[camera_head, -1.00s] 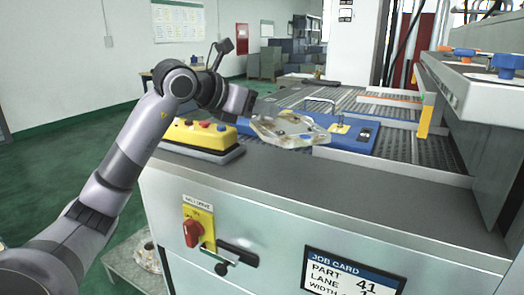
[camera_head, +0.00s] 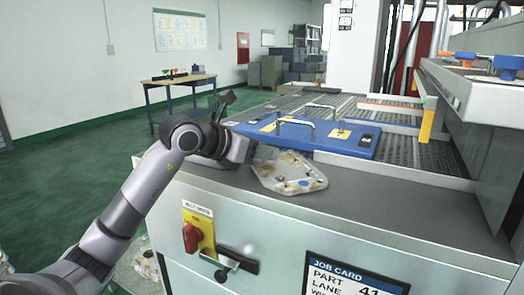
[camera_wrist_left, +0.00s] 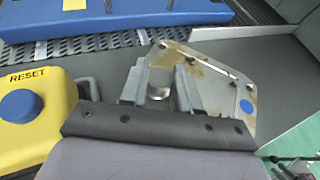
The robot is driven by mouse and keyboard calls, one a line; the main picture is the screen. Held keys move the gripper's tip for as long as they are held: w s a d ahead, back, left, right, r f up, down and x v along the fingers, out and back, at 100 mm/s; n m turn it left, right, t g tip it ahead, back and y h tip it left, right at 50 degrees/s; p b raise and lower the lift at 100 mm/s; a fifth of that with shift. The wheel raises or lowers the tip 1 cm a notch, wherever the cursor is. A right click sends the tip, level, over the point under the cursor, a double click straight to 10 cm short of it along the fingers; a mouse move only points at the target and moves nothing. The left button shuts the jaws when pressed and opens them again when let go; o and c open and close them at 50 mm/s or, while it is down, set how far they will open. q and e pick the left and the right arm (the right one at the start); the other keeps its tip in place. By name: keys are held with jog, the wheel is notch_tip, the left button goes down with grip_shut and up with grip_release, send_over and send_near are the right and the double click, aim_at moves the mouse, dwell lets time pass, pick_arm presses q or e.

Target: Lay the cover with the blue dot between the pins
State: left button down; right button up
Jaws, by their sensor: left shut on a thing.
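My left gripper (camera_head: 250,152) is shut on a pale, stained metal cover (camera_head: 288,175), holding it by its left side over the grey front ledge. In the left wrist view the gripper (camera_wrist_left: 158,82) has its fingers around the cover's near-left part. That cover (camera_wrist_left: 205,68) carries a blue dot (camera_wrist_left: 247,106) near its right corner, plus a slot and small holes. A blue plate (camera_head: 345,151) with yellow patches and two bent metal rods (camera_head: 312,130) lies behind the cover, apart from it in the wrist view. I cannot tell whether these rods are the pins. My right gripper is out of view.
A yellow box with a blue RESET button (camera_wrist_left: 20,105) stands close left of the gripper. A grey machine housing (camera_head: 480,90) stands at the right. The front ledge (camera_head: 390,200) is clear to the right.

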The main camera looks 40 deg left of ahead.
pick_arm(q)
jog(key=c, duration=1.2)
grip_release()
jog(key=shift+f, duration=0.15)
jog(key=shift+c, duration=0.2)
jog(key=o, duration=0.4)
jog(key=shift+r, duration=0.2)
